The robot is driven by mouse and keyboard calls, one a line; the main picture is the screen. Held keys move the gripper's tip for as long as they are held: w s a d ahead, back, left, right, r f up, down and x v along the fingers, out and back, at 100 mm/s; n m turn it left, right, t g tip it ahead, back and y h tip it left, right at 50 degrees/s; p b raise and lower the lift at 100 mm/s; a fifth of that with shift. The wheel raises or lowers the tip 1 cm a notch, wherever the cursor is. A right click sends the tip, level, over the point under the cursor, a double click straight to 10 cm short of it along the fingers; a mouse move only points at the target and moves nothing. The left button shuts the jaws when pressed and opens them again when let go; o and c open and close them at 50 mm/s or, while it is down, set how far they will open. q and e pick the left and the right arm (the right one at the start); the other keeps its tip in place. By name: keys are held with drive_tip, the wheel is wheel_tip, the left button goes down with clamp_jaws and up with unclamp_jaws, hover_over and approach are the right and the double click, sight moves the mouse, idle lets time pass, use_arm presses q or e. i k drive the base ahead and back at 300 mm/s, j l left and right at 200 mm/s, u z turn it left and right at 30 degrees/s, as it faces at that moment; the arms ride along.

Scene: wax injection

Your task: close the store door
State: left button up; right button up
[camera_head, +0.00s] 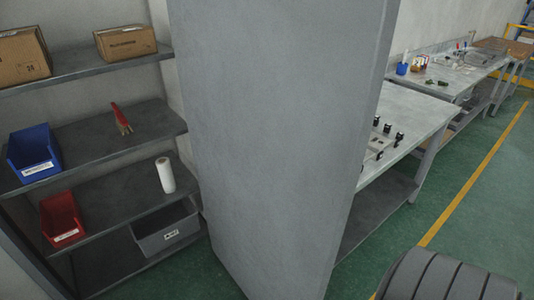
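The store door (285,130) is a tall plain grey panel in the middle of the view. It stands open, swung out beside the shelves of the store, and the shelves show uncovered to its left. Its top runs out of the picture, and no handle shows on the face turned to me. Neither of my grippers is in view, and no contact with the door shows.
Store shelves (90,140) hold cardboard boxes (125,42), a blue bin (34,152), a red bin (62,218), a white roll (165,175) and a grey bin (165,232). Workbenches (420,115) stand behind the door. Green floor (490,215) with a yellow line is open at right.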

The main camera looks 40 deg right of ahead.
sight(280, 98)
drive_tip(key=k+l, duration=0.1)
drive_tip(key=l, duration=0.3)
drive_tip(key=k+l+u, duration=0.1)
drive_tip(key=l, duration=0.35)
drive_tip(key=k+l, duration=0.2)
drive_tip(key=l, duration=0.2)
drive_tip(key=k+l+u, duration=0.1)
drive_tip(key=l, duration=0.3)
drive_tip(key=k+l, duration=0.15)
drive_tip(key=l, duration=0.25)
drive_tip(key=i+l, duration=0.1)
drive_tip(key=l, duration=0.45)
drive_tip(key=i+l+u, duration=0.15)
drive_tip(key=l, duration=0.45)
drive_tip(key=k, duration=0.05)
